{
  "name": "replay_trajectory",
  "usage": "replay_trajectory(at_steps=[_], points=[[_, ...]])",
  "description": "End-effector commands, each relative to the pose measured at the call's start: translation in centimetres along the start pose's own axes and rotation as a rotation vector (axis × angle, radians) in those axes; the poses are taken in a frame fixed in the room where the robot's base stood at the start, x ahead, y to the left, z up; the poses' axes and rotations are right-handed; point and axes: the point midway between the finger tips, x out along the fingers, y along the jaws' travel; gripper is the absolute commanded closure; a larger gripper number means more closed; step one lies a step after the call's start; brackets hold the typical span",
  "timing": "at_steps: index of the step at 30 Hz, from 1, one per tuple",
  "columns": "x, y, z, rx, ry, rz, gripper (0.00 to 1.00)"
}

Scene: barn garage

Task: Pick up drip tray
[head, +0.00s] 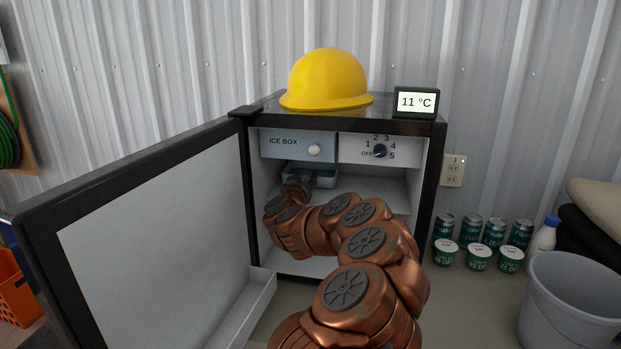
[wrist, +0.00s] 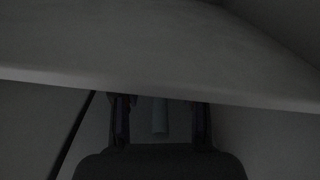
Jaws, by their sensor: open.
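The drip tray (head: 295,178) is a shallow blue-grey tray under the ice box inside the open fridge. My gripper (head: 314,181) is inside the fridge at the tray's front, partly hidden by my copper arm. The wrist view is very dark. There my gripper (wrist: 160,108) has its two fingers apart, with a narrow pale grey piece (wrist: 160,117) between them. I cannot tell whether that piece is part of the tray or whether the fingers touch it. A broad pale surface fills the top of the wrist view.
The ice box door (head: 283,146) and the control dial (head: 380,151) are just above my gripper. The fridge door (head: 150,240) stands open at left. A yellow helmet (head: 327,80) and a display (head: 416,102) sit on top. Cans (head: 469,230), tubs (head: 478,257) and a bucket (head: 568,300) stand at right.

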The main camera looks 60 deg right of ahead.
Motion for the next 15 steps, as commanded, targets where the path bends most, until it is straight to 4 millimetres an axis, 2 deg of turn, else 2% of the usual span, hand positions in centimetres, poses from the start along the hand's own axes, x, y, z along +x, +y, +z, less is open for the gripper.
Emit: replay_trajectory(at_steps=[3, 15], points=[[-0.02, -0.01, 0.0, 0.0, 0.0, 0.0, 0.58], [-0.03, -0.01, 0.01, 0.0, 0.0, -0.001, 1.0]])
